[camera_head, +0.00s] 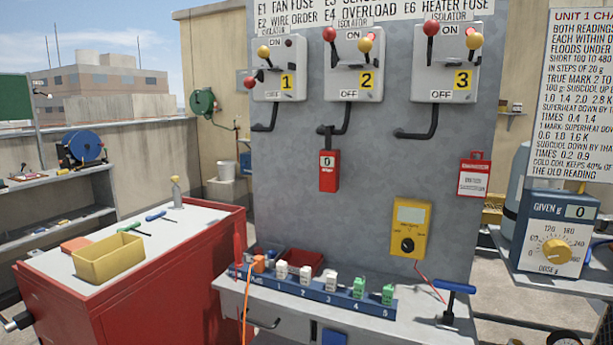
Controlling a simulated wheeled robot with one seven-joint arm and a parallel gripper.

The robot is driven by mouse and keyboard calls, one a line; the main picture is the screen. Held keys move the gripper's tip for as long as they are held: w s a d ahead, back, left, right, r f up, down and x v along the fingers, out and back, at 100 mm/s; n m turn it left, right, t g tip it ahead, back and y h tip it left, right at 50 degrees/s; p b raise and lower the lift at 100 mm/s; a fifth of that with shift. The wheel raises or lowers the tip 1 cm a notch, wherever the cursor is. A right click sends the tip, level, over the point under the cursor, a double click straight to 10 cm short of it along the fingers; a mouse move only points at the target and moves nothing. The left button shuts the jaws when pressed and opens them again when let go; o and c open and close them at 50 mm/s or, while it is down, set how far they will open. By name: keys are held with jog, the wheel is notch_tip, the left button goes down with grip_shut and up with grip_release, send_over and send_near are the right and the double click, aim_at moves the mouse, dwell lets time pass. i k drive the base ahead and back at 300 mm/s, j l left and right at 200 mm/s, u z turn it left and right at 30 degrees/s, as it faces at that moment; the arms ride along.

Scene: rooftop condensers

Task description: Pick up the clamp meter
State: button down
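A yellow handheld meter (410,228), the one thing in view that looks like the clamp meter, is upright against the grey panel (300,150), right of centre. It has a pale display at the top and a black dial below. A red lead runs from its lower end down to the right. I cannot make out a clamp jaw on it. My gripper is not in view.
A grey bench (265,303) below the panel holds a blue numbered rack (330,296) and a blue-handled T-shaped tool (450,290). A red cabinet (130,315) with a yellow bin (108,259) stands left. A dosing box (555,235) stands right.

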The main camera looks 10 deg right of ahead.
aim_at(328, 158)
jog(key=i+j+z, duration=0.8)
jog(key=j, duration=0.35)
jog(key=i+j+z, duration=0.25)
jog(key=j, duration=0.3)
jog(key=i+l, duration=0.05)
jog(key=i, duration=0.05)
